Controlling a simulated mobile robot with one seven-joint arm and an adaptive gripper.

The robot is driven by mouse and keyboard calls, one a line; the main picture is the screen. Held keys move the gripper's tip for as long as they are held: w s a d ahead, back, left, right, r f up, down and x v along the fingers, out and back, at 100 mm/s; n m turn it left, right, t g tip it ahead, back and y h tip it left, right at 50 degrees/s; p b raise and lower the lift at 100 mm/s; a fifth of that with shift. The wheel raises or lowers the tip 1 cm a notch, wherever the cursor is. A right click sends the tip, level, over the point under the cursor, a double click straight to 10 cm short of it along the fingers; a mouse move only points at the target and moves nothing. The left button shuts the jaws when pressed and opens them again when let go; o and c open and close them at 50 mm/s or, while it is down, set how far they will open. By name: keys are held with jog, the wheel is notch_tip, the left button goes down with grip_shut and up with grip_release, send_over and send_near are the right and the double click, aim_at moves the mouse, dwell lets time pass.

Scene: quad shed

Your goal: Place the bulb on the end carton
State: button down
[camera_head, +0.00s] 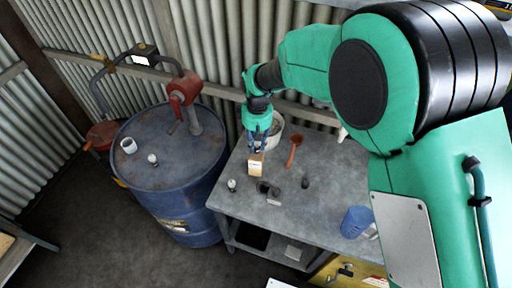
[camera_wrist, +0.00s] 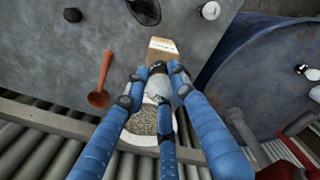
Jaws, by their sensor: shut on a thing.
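My gripper (camera_head: 258,146) is over the back left of the grey workbench, and its fingers (camera_wrist: 157,72) are shut on a small dark-and-white thing that looks like a bulb (camera_wrist: 158,67), mostly hidden by the fingers. A small tan carton (camera_head: 256,164) is right below the fingertips; it also shows just past them in the wrist view (camera_wrist: 162,45). I cannot tell whether the bulb touches the carton. Another small bulb-like thing (camera_head: 231,185) stands on the bench left of the carton, and a similar one (camera_head: 152,160) is on the blue drum.
The workbench (camera_head: 310,190) also holds a white bucket of gravel (camera_wrist: 150,120), a red-brown spoon (camera_head: 294,150), dark small items (camera_head: 268,188) and a blue cup (camera_head: 355,221). The blue drum (camera_head: 170,185) with a red pump (camera_head: 184,88) stands left. The bench's middle right is clear.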

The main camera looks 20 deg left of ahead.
aim_at(256, 148)
jog(key=shift+w, duration=0.1)
jog(key=shift+w+a, duration=0.2)
jog(key=shift+f, duration=1.85)
jog(key=c, duration=1.5)
grip_release()
jog(key=shift+f, duration=0.1)
jog(key=shift+o, duration=0.2)
notch_tip(256, 148, up, 12)
jog(key=shift+r, duration=0.15)
jog(key=shift+w+r, duration=0.1)
